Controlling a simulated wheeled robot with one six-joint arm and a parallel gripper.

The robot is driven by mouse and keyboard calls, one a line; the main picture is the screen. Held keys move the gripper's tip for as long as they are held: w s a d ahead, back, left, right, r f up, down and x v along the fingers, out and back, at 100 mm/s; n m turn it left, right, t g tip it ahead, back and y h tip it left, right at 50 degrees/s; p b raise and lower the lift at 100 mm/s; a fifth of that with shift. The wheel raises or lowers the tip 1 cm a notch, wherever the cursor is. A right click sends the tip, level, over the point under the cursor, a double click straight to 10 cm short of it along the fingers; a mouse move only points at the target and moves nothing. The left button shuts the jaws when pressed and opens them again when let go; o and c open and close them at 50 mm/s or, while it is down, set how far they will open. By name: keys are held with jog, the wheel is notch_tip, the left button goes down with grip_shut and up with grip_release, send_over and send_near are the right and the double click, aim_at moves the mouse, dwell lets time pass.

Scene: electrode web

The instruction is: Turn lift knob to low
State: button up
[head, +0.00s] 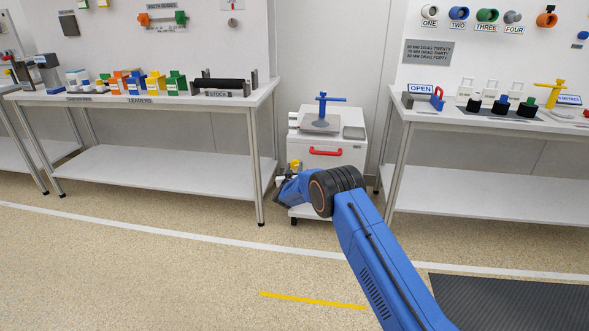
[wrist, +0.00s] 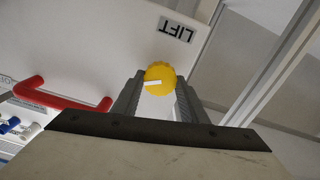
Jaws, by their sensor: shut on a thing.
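The lift knob (wrist: 160,78) is a round yellow dial with a ridged edge and a white pointer line, on the white face of a cabinet. In the wrist view its pointer lies nearly level across the left half of the dial. A LIFT label (wrist: 177,31), upside down in this view, sits just above it. My gripper (wrist: 158,88) has one finger on each side of the knob and is shut on it. In the head view the yellow knob (head: 296,164) shows small at the cabinet's left side, with my gripper (head: 292,172) at it. No low mark is readable.
The white cabinet (head: 340,156) has a red handle (head: 326,151) close to my gripper. A blue-handled fixture (head: 322,110) stands on its top. A bench (head: 140,95) with coloured blocks is at left, another (head: 520,122) at right. The floor in front is clear.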

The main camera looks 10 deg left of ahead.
jog(key=n, duration=0.6)
jog(key=shift+f+n, duration=0.15)
jog(key=shift+n, duration=0.15)
jog(key=n, duration=0.6)
dwell(0.4)
jog(key=o, duration=1)
jog(key=shift+o, duration=0.2)
jog(key=shift+s, duration=0.15)
jog(key=s, duration=1.7)
jog(key=shift+a, duration=0.35)
jog(key=shift+s, duration=0.15)
